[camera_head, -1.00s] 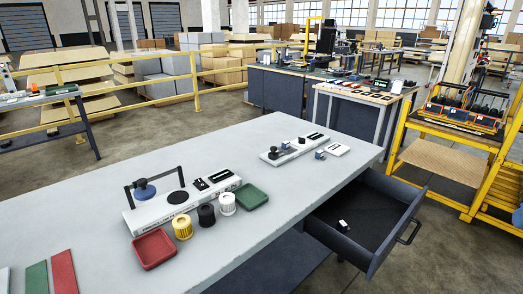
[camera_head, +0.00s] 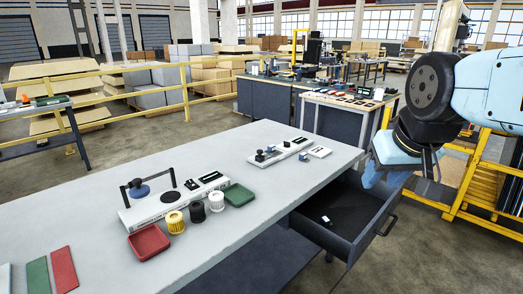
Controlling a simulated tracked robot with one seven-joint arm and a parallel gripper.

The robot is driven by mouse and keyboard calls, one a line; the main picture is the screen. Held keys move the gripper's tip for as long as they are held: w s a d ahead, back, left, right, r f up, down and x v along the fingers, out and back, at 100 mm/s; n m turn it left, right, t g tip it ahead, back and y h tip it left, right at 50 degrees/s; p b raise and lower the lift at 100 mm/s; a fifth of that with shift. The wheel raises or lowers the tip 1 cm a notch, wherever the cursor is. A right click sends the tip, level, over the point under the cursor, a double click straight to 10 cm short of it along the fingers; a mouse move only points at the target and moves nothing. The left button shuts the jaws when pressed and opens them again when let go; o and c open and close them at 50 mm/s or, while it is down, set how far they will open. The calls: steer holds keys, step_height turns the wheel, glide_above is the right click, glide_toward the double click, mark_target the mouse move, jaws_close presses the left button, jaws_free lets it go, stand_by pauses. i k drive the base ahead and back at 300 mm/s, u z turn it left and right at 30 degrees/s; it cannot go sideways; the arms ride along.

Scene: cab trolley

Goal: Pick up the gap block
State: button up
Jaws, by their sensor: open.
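A small white block with a dark mark (camera_head: 326,220) lies on the dark floor of the open drawer (camera_head: 375,234). It may be the gap block, but it is too small to tell. A small blue-grey cube (camera_head: 303,157) stands on the table beside the farther white fixture (camera_head: 281,150). My gripper (camera_head: 398,171) is at the right, above the far right part of the drawer. It is open and apart from both blocks. My arm's wrist hides part of its fingers.
The grey table (camera_head: 100,215) holds a longer white fixture (camera_head: 150,211), yellow, black and white ribbed cylinders, a red tray (camera_head: 149,242), a green tray (camera_head: 239,195) and a white plate (camera_head: 319,152). A yellow rack stands right of the drawer.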

mark_target(271, 149)
steer(key=i, duration=0.9)
steer(key=z, duration=0.05)
